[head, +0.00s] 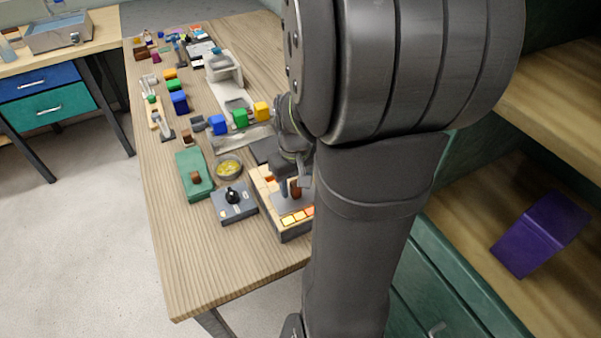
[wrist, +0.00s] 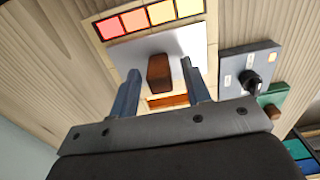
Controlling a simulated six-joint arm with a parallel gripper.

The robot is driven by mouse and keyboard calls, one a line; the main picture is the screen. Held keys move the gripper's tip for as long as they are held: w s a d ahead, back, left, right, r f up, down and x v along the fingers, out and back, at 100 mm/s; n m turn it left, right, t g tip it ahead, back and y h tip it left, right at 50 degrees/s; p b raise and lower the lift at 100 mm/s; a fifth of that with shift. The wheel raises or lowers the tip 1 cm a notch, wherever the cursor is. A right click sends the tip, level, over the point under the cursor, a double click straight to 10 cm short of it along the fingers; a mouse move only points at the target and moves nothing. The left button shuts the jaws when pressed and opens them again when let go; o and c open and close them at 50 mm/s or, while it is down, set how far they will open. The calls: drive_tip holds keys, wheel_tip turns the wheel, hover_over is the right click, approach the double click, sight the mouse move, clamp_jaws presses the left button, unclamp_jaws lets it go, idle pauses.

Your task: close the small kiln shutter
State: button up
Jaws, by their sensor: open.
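The small kiln (head: 266,197) is a pale brick box with a row of glowing red to yellow tiles along one side. Its shutter (wrist: 185,42) is a flat light-grey plate with a brown block handle (wrist: 160,73); the plate also shows in the head view (head: 282,207). A strip of orange opening (wrist: 168,101) shows beside the plate, on the side away from the tiles. My gripper (wrist: 160,69) is open, with one finger on each side of the handle and a gap to both. My arm hides part of the kiln in the head view.
A grey control box with a black knob (head: 233,196) stands close beside the kiln. A yellow-filled dish (head: 228,168) and a green block-like case (head: 194,176) lie beyond it. Coloured blocks crowd the far bench. The near bench corner (head: 190,285) is clear.

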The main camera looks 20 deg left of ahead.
clamp_jaws()
drive_tip(key=w+a, duration=0.6)
idle(0.4)
drive_tip(key=shift+c, duration=0.5)
unclamp_jaws()
drive_tip(key=shift+w+a, duration=0.1)
drive_tip(key=shift+o, duration=0.5)
wheel_tip(320, 180, up, 17)
drive_tip(key=shift+r, duration=0.2)
